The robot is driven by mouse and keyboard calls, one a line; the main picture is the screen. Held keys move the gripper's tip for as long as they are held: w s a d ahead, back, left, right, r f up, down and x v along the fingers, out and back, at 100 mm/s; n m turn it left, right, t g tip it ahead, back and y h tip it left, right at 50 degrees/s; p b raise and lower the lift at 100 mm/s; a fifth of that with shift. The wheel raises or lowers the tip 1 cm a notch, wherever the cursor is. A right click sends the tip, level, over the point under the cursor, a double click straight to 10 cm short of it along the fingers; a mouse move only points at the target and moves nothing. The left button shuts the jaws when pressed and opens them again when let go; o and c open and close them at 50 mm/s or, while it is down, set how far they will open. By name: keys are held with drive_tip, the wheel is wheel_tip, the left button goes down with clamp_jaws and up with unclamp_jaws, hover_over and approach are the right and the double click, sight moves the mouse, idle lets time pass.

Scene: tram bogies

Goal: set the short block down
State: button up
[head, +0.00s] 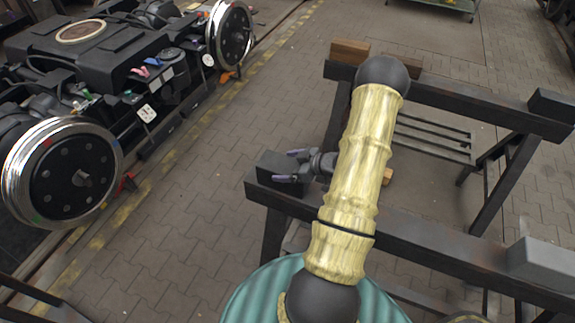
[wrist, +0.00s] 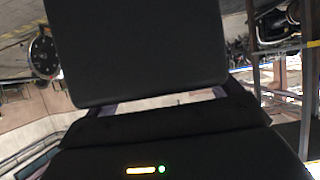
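A short dark block (head: 272,172) is at the left end of the near beam of a dark trestle (head: 420,238). It looks level, on or just above the beam; I cannot tell whether it touches. My gripper (head: 291,167) reaches it from the right, with its fingers on either side. In the wrist view the dark block (wrist: 140,45) fills the upper middle, directly in front of my gripper (wrist: 165,100), which looks shut on it. The block's underside is hidden.
A wooden block (head: 349,50) and another dark block (head: 553,104) sit on the trestle's far beam. A grey block (head: 541,258) is at the near beam's right. A small wooden piece (head: 387,177) shows behind my arm. A bogie (head: 110,85) stands left; paved floor lies between.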

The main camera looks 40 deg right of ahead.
drive_tip(key=shift+o, duration=0.5)
drive_tip(key=shift+d+r, duration=0.1)
drive_tip(key=shift+r, duration=0.05)
drive_tip(key=v, duration=1.1)
drive_tip(key=shift+s+r+b, duration=0.2)
drive_tip(key=shift+s+b, duration=0.05)
drive_tip(key=shift+b, duration=0.15)
drive_tip(key=shift+s+d, duration=0.2)
drive_tip(key=shift+d, duration=0.05)
